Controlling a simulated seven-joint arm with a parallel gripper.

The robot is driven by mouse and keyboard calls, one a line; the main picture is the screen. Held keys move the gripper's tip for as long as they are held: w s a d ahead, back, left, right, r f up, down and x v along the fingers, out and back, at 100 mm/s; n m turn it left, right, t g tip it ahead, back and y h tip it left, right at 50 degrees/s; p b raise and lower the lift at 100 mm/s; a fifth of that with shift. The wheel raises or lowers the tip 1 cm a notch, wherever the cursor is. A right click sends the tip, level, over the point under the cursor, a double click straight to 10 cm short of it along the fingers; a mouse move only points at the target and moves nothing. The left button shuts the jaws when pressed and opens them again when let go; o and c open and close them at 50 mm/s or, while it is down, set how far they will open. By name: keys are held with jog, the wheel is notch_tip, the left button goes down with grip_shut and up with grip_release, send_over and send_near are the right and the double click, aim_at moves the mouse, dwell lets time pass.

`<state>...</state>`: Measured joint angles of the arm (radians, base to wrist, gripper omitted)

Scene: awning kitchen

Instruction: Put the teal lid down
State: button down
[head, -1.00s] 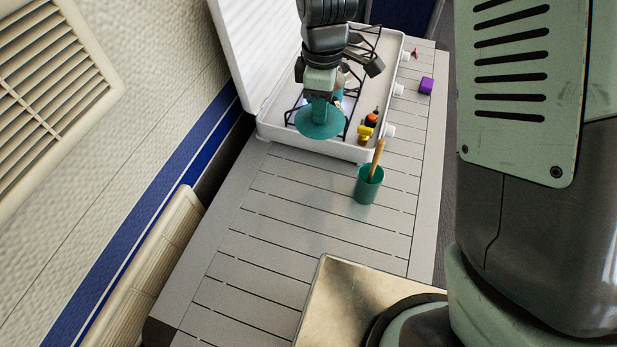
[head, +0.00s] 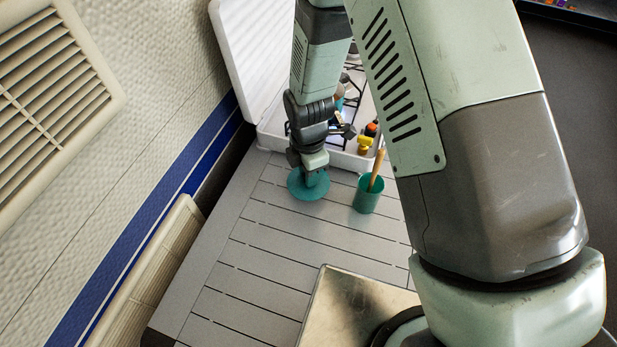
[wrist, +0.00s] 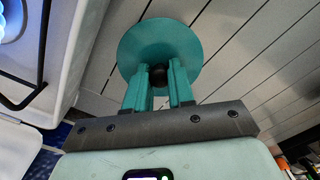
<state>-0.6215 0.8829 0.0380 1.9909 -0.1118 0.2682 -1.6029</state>
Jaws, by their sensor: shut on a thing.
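The teal lid (head: 308,187) is a round disc with a dark knob. In the wrist view the lid (wrist: 160,40) lies past my fingertips, and its knob (wrist: 158,76) is between them. My gripper (head: 316,176) is shut on that knob, and it shows close up in the wrist view (wrist: 159,80). The lid is over the slatted table, in front of the white stove. I cannot tell whether it touches the slats.
A teal cup (head: 367,196) with a wooden-handled tool (head: 377,168) stands right of the lid. The white stove (head: 270,135) with its open cover is behind, with a yellow item (head: 364,145) in it. The slatted table (head: 270,250) is clear nearer me.

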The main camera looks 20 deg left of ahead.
jog(key=shift+f, duration=1.25)
jog(key=shift+f, duration=0.15)
jog(key=c, duration=1)
grip_release()
jog(key=shift+o, duration=0.2)
